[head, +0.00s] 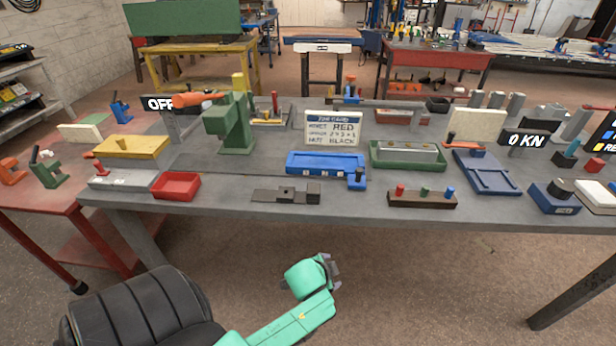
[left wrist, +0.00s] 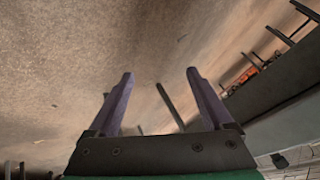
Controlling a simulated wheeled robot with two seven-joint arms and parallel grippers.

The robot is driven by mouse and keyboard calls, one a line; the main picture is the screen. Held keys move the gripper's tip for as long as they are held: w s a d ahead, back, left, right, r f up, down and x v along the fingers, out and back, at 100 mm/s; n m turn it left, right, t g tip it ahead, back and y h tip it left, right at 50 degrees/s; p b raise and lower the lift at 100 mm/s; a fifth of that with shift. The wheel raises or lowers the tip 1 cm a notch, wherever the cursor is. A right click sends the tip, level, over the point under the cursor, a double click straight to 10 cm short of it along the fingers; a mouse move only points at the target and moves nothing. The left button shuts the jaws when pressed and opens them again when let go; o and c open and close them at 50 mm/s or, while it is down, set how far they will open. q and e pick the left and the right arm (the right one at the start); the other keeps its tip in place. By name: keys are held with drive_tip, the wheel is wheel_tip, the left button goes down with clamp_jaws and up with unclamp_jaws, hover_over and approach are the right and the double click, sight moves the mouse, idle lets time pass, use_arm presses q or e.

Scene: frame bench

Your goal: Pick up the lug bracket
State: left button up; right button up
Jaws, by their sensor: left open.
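A dark grey flat plate with a raised block (head: 286,194), which looks like the lug bracket, lies on the grey bench (head: 350,211) near its front edge. My left gripper (head: 333,270) is in front of the bench, apart from it and lower in the picture than the plate. In the left wrist view its two purple-grey fingers (left wrist: 160,80) stand wide apart with nothing between them. The plate cannot be made out in the left wrist view. My right gripper does not show.
A red tray (head: 176,186) stands left of the plate. A dark block with coloured pegs (head: 422,199) stands to its right, and a blue tray (head: 322,164) behind it. A green press (head: 232,125) rises behind left. Bare bench top lies beside the plate.

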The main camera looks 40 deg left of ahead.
use_arm(q)
drive_tip(key=w+d+r+m+t+h, duration=0.1)
drive_tip(key=w+d+r+m+t, duration=0.2)
drive_tip(key=r, duration=0.9)
drive_tip(key=w+r+m+t+b, duration=0.1)
drive_tip(key=w+r+m+t, duration=0.3)
drive_tip(key=r, duration=0.8)
drive_tip(key=w+d+r+m+t+h, duration=0.15)
drive_tip(key=r+m+t, duration=0.35)
drive_tip(key=r, duration=0.7)
drive_tip(key=s+d+r+m+g+h, duration=0.3)
drive_tip(key=d+m+h, duration=0.5)
drive_tip(key=m, duration=0.7)
drive_tip(key=d+r+m+g+h, duration=0.3)
drive_tip(key=d+r+m+h, duration=0.35)
drive_tip(key=m, duration=0.75)
drive_tip(key=m+g+y, duration=1)
drive_tip(key=m+y, duration=0.7)
drive_tip(key=y, duration=0.1)
approach(314, 188)
drive_tip(key=p+x, duration=0.3)
drive_tip(key=x, duration=0.5)
drive_tip(key=shift+s+f, duration=0.1)
drive_tip(key=shift+f, duration=0.05)
drive_tip(key=shift+w+a+f+y, duration=0.1)
drive_tip(key=shift+w+f+y, duration=0.1)
drive_tip(key=shift+f+y, duration=0.15)
clamp_jaws()
